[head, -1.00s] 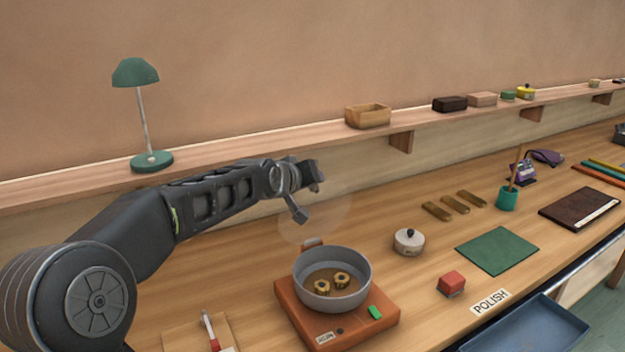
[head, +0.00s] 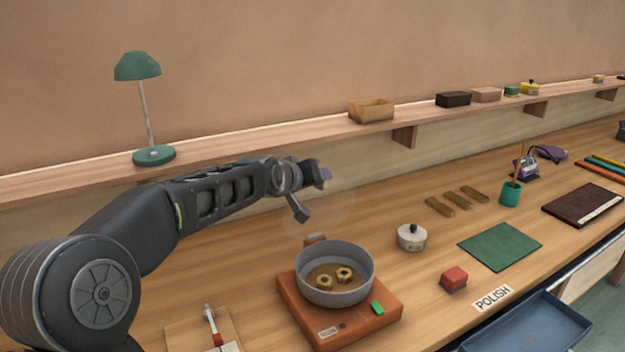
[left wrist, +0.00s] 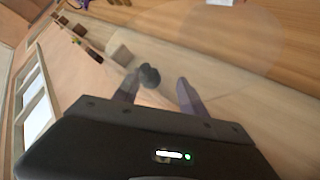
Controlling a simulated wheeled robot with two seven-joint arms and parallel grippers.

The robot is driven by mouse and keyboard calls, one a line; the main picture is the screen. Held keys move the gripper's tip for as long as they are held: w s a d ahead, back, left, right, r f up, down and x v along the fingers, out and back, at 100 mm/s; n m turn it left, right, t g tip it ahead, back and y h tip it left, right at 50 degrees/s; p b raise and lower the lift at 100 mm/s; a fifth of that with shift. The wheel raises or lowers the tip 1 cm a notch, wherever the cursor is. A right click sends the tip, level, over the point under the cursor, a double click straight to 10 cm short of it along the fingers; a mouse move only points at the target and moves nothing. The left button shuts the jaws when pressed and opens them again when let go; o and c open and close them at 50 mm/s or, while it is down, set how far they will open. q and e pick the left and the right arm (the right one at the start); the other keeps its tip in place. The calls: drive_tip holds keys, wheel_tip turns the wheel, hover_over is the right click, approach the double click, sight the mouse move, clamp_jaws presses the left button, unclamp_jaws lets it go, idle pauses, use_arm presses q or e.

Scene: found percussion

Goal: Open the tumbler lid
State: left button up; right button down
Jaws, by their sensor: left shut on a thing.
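The tumbler is a grey round drum (head: 334,286) on an orange base (head: 300,305) with a green button. Its top is open, and brass nuts (head: 344,274) lie inside. My left gripper (head: 312,196) is in the air behind and above the drum, shut on the lid. The lid (head: 328,212) is a faint see-through disc with a dark knob, apart from the drum. In the left wrist view the clear lid (left wrist: 235,45) spreads beyond the fingers, and its dark knob (left wrist: 149,76) shows near the left finger. My right gripper is out of view.
A white lidded pot (head: 411,238), a red block (head: 454,278) and a green mat (head: 500,246) are right of the tumbler. A tray with a tool (head: 212,326) is at front left. A lamp (head: 154,153) stands on the shelf. Bench right of the drum is partly free.

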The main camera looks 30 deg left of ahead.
use_arm(q)
drive_tip(key=shift+s+a+f, duration=0.1)
drive_tip(key=shift+f, duration=0.05)
drive_tip(key=s+a+r, duration=0.2)
drive_tip(key=s+r, duration=0.3)
drive_tip(key=r, duration=0.1)
drive_tip(key=shift+s+a+r, duration=0.15)
drive_tip(key=shift+s+r, duration=0.1)
drive_tip(key=shift+s, duration=0.15)
idle(0.4)
drive_tip(key=shift+s, duration=0.1)
idle(0.4)
